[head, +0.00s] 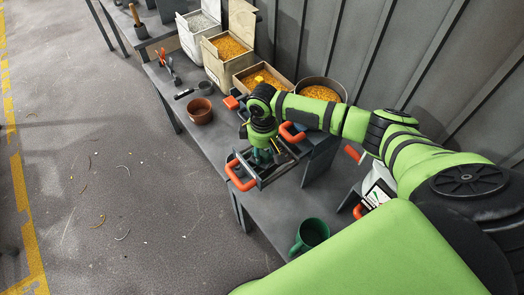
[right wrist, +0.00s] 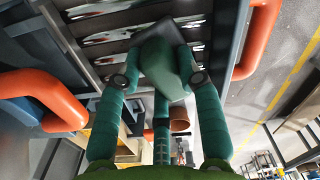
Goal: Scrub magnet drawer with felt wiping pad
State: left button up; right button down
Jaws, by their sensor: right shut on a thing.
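The magnet drawer (head: 262,183) is a dark open frame with orange handles, pulled out at the front of a dark housing on the bench. In the right wrist view its dark bars (right wrist: 88,57) carry pale and reddish streaks. My right gripper (head: 263,157) is over the drawer, its teal fingers shut on the felt wiping pad (right wrist: 199,40). The pad is a dark grey slab, partly hidden by the fingers, close against the bars; I cannot tell whether it touches them. My left gripper is not in view.
A brown pot (head: 199,111), a dark scoop (head: 204,88) and boxes of yellow grain (head: 228,48) stand at the far end of the bench. A green mug (head: 312,234) stands nearer. Orange handles (right wrist: 38,91) flank the gripper.

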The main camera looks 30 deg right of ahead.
jog(key=shift+w+d+r, duration=0.1)
jog(key=shift+w+d, duration=0.05)
jog(key=shift+d, duration=0.95)
jog(key=shift+w+d+f, duration=0.1)
jog(key=shift+d, duration=0.5)
jog(key=shift+w+d+f, duration=0.1)
jog(key=shift+d, duration=0.5)
jog(key=shift+s, duration=0.1)
jog(key=shift+r+p, duration=0.15)
jog(key=shift+p, duration=0.45)
jog(key=shift+a, duration=0.1)
